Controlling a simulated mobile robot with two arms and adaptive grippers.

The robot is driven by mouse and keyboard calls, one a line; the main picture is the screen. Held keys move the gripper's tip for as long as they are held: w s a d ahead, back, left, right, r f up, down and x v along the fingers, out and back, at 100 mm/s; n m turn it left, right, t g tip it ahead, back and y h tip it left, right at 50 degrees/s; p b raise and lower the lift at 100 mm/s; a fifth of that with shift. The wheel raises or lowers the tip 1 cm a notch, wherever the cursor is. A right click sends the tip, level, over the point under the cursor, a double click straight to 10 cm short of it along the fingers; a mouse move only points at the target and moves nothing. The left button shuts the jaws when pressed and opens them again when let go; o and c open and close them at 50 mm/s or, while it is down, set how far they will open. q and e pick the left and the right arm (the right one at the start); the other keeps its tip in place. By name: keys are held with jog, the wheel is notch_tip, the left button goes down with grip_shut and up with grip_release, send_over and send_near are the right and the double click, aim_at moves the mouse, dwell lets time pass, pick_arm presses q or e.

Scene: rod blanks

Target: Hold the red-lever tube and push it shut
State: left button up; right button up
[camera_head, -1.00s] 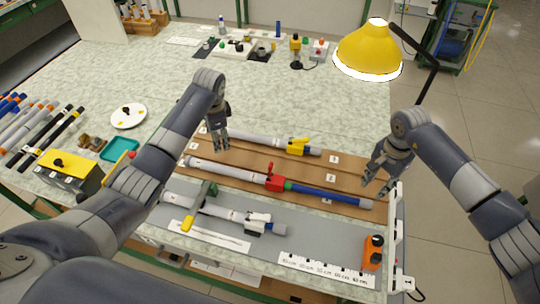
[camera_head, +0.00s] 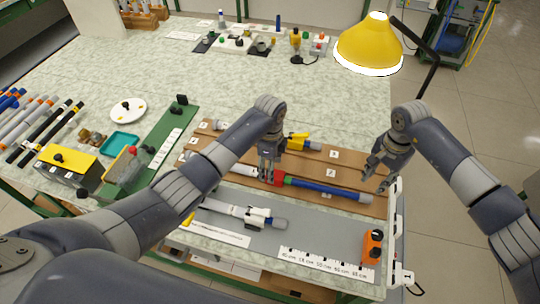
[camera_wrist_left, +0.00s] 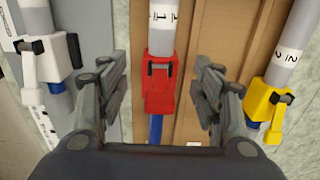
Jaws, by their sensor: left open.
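The red-lever tube lies in the middle row of the brown board. It has a grey section (camera_head: 240,169), a red lever clamp (camera_head: 279,179) and a long blue rod (camera_head: 330,189) running right. My left gripper (camera_head: 268,176) is at the red clamp, partly hiding it. In the left wrist view the red clamp (camera_wrist_left: 160,85) sits between the two open, spread fingers (camera_wrist_left: 160,68), with clear room on both sides. My right gripper (camera_head: 376,175) is open and empty, close to the rod's right end.
A yellow-lever tube (camera_head: 299,142) lies behind, and a white-lever tube (camera_head: 258,215) lies in front on the grey mat. A yellow lamp (camera_head: 368,48) stands back right. A green strip (camera_head: 165,135) and an orange block (camera_head: 373,243) are at the sides.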

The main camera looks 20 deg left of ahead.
pick_arm(q)
jog(key=shift+f, duration=1.8)
jog(key=c, duration=1.3)
pick_arm(e)
jog(key=shift+o, duration=1.4)
